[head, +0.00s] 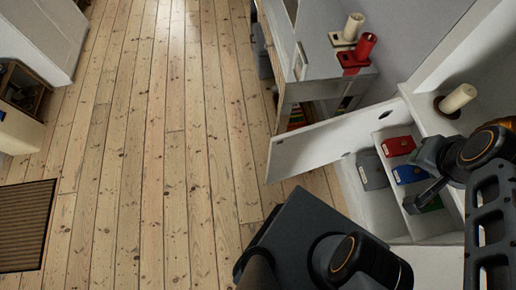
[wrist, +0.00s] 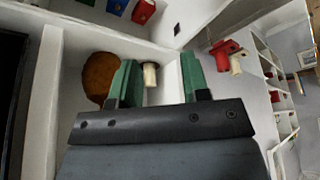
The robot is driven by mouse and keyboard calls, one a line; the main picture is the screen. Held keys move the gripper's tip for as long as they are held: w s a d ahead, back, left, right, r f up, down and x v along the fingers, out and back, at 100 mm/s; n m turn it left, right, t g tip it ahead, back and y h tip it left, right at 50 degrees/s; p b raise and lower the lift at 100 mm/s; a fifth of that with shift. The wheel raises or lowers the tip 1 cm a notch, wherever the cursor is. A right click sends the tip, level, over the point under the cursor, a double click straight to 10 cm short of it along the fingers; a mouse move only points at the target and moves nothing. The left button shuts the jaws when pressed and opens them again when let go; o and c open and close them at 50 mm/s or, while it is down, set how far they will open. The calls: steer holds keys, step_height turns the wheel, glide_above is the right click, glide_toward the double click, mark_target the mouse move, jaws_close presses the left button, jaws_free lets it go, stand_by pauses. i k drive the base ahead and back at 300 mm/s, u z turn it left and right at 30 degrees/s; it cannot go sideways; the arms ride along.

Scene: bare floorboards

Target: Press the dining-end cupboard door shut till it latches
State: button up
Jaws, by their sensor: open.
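The white cupboard door (head: 330,140) stands wide open in the head view, swung out to the left over the floor. Its hinged edge is at the right, by the cupboard (head: 438,228). A white panel with a small dark fitting, seemingly this door, shows at the top of the wrist view (wrist: 205,12). My gripper (wrist: 159,60) is open, with two green fingers apart and nothing held. In the head view my arm is over the right side of the cupboard, away from the door's free edge. Part of the cupboard is hidden behind my arm.
Red (head: 398,146), blue (head: 408,174) and grey (head: 371,170) boxes lie inside the cupboard. A cream candle (head: 458,98) stands on top near my arm. A shelf unit with a red candle (head: 365,47) stands beyond the door. Bare floor (head: 150,150) lies to the left.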

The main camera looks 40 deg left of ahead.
mark_target(291, 154)
steer(key=u, duration=1.7)
steer(key=k, duration=1.2)
steer(key=u, duration=0.95)
steer(key=i, duration=0.65)
steer(key=u, duration=0.75)
steer(key=i, duration=0.9)
steer(key=z, duration=0.6)
steer(key=i, duration=0.7)
steer(key=z, duration=1)
steer(key=i, duration=0.25)
steer(key=z, duration=0.3)
